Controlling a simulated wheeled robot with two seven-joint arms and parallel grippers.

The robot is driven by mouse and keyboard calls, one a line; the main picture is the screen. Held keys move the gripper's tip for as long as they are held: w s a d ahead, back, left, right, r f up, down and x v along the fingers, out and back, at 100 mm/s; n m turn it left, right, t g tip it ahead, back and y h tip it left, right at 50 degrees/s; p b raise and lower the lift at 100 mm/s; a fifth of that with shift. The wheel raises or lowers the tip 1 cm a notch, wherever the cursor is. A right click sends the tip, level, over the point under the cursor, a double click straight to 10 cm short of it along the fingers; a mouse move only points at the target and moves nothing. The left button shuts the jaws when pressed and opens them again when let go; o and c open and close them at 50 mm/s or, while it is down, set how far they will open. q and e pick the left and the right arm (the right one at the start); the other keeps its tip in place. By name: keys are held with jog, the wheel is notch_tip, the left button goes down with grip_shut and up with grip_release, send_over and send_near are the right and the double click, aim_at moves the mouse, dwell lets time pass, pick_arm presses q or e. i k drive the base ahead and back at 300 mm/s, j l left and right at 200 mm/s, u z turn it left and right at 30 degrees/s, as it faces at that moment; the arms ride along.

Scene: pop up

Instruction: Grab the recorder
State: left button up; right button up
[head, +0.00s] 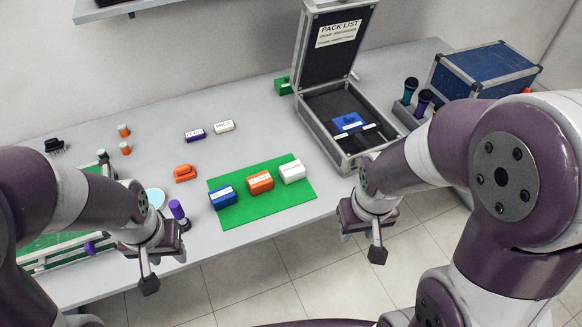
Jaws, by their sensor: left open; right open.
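I cannot tell for certain which object is the recorder, as the small labels are unreadable. On a green mat (255,221) at the front edge of the table lie a blue box (222,198), an orange box (260,182) and a white box (293,171), each with a label. An open hard case (317,133) with a PACK LIST lid holds a blue item (348,123) in dark foam. My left gripper (166,256) is open at the table's front edge, left of the mat. My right gripper (362,242) is open and empty, in front of the case.
An orange object (185,173), a purple labelled box (195,135) and a white labelled box (224,126) lie behind the mat. A blue trunk (480,70) and upright microphones (410,90) stand at the right. A purple-topped item (177,210) is near my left gripper. The table's back middle is clear.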

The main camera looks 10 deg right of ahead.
aim_at(262, 182)
jog(key=i+l, duration=0.25)
jog(key=l, duration=0.15)
jog(key=i+l, duration=0.3)
jog(key=l, duration=0.15)
jog(key=i+l, duration=0.25)
jog(key=l, duration=0.15)
jog(key=u, duration=0.05)
